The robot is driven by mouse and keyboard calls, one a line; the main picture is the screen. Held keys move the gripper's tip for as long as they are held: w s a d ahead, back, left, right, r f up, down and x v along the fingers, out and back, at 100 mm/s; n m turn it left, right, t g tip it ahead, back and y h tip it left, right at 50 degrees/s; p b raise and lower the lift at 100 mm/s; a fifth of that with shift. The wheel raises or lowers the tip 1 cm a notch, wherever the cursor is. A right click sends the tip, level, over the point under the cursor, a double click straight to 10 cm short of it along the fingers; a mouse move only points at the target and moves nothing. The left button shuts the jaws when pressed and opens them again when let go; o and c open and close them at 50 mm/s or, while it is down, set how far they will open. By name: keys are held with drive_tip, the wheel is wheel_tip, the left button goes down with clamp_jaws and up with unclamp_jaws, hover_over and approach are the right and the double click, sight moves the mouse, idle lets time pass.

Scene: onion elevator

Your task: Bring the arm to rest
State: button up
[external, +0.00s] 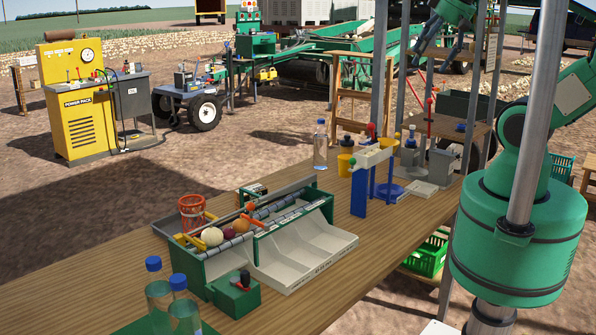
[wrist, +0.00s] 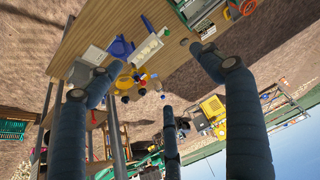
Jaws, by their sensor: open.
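My gripper (external: 440,45) is raised at the top right of the external view, above the far end of the wooden bench (external: 110,275) and partly behind grey posts. Its dark fingers hang from a green wrist. The gripper touches nothing that I can see.
Grey posts (external: 381,60) stand close to my arm. The bench carries a white sorting tray (external: 305,250), a blue-legged stand (external: 360,185) and several bottles, one clear (external: 320,145). A green crate (external: 428,255) sits below. A yellow power pack (external: 75,115) stands on open ground.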

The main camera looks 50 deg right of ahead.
wheel_tip(320, 180, down, 8)
drive_tip(key=b, duration=0.7)
drive_tip(key=shift+f+b, duration=0.15)
drive_tip(key=shift+b, duration=0.2)
